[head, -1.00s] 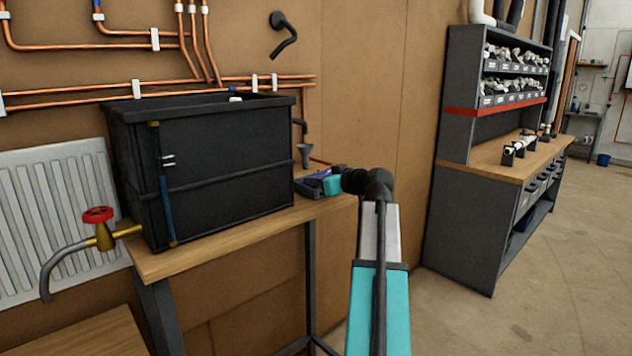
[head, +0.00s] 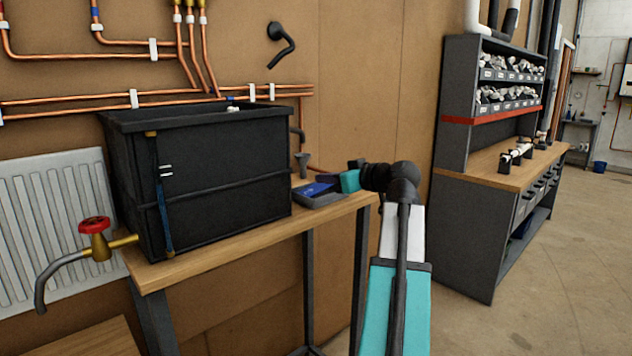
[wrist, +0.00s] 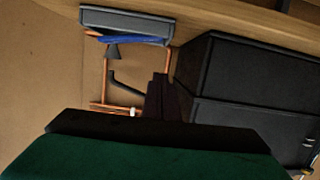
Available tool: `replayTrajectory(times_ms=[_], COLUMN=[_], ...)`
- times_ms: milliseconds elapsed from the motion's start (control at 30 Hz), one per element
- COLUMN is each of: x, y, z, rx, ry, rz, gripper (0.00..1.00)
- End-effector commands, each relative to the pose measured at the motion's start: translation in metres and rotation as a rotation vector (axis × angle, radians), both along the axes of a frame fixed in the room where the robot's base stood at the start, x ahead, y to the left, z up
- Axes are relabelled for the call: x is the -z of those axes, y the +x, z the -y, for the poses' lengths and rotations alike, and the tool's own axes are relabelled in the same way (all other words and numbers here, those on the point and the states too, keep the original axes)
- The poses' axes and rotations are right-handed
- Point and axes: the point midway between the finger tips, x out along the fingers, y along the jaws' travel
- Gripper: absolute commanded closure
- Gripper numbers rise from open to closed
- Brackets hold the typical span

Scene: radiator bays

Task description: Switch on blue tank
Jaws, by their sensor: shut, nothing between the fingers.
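A black tank (head: 215,185) stands on a wooden bench, with a narrow blue strip (head: 165,215) in the gauge on its front; its side shows at the right of the wrist view (wrist: 255,75). A brass tap with a red handle (head: 94,225) projects from the tank's lower left. A small grey tray (head: 322,200) holding a flat blue object (head: 318,189) sits right of the tank; the tray (wrist: 125,21) is also at the top of the wrist view. My gripper (wrist: 161,82) is shut and empty, just above and behind the tray's right side in the head view (head: 328,179).
A white radiator (head: 45,215) is behind the tap. Copper pipes (head: 60,100) and a black wall spout (head: 282,45) are on the brown wall. A dark funnel (head: 302,165) stands behind the tray. A workbench with bins (head: 495,170) is at right; open floor lies beyond.

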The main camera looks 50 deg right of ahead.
Motion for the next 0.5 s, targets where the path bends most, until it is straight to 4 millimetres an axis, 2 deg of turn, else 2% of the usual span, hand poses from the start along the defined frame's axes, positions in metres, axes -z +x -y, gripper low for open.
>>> replayTrajectory(times_ms=[33, 200, 500], x=[-0.001, -0.004, -0.005], y=[-0.007, -0.018, -0.019], z=[-0.001, -0.003, -0.003], rx=[0.003, 0.000, -0.001], ry=[-0.001, -0.001, -0.001], rz=[0.001, 0.000, 0.000], gripper=[1.00, 1.00, 1.00])
